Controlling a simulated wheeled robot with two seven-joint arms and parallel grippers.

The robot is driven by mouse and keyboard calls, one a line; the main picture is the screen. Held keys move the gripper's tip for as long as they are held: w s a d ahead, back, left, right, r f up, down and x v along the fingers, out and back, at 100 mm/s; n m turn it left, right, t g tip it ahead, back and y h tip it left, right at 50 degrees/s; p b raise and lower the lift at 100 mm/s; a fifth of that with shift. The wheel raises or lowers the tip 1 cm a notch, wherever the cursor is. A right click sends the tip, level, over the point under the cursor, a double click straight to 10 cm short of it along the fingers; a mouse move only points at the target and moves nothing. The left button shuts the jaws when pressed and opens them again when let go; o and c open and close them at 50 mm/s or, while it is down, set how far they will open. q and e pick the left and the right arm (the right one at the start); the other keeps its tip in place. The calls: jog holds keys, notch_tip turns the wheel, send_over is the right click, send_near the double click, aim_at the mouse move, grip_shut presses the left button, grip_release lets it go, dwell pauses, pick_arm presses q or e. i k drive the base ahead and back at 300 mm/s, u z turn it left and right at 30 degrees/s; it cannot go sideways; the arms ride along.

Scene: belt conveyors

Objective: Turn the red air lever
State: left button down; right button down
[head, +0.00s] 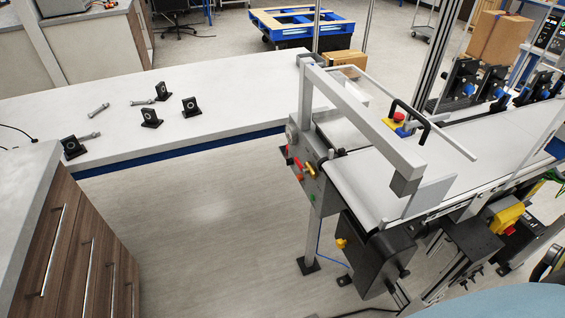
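A grey panel (305,185) at the near left end of the belt conveyor carries small air fittings and controls. A small red lever-like part (297,162) sticks out from the panel's left side, beside a brass-yellow fitting (310,170). An orange-red part (300,177) sits just below it, and a green one (312,198) lower still. They are too small to tell the lever's exact angle. Neither of my grippers shows in the head view.
The conveyor belt (390,185) runs right, with a grey frame (355,115) above it. A red emergency button (398,117) sits on top. A white table (220,125) holds black brackets and wrenches. Wooden drawers (75,240) stand left. The floor (200,240) between is clear.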

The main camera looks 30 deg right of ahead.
aim_at(304, 171)
jog(key=i, duration=2.25)
jog(key=z, duration=3.25)
